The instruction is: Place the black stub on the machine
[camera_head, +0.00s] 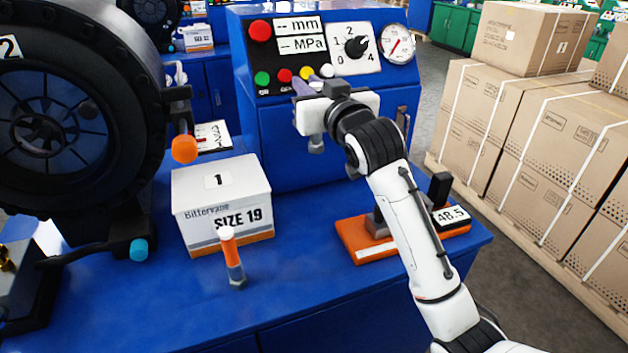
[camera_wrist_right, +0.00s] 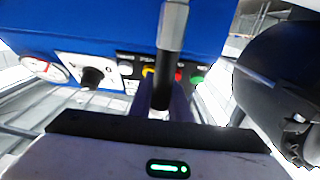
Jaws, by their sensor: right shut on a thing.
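My right gripper (camera_head: 301,88) is raised in front of the blue control panel, its fingers pointing toward the button row. In the right wrist view my right gripper (camera_wrist_right: 160,105) is shut on the black stub (camera_wrist_right: 165,78), a dark shaft with a metal hex end. The stub is held crosswise to the fingers; in the head view it is mostly hidden by the hand. The machine has a large black ring (camera_head: 148,115) at the left and a blue control cabinet (camera_head: 285,150). The stub appears apart from both. My left gripper is out of view.
An orange stub (camera_head: 230,246) with a hex base stands upright on the blue bench (camera_head: 300,300). A SIZE 19 box (camera_head: 222,190) is behind it. An orange block (camera_head: 375,250) lies at the right under my arm. Cartons (camera_head: 540,140) are stacked beyond the bench.

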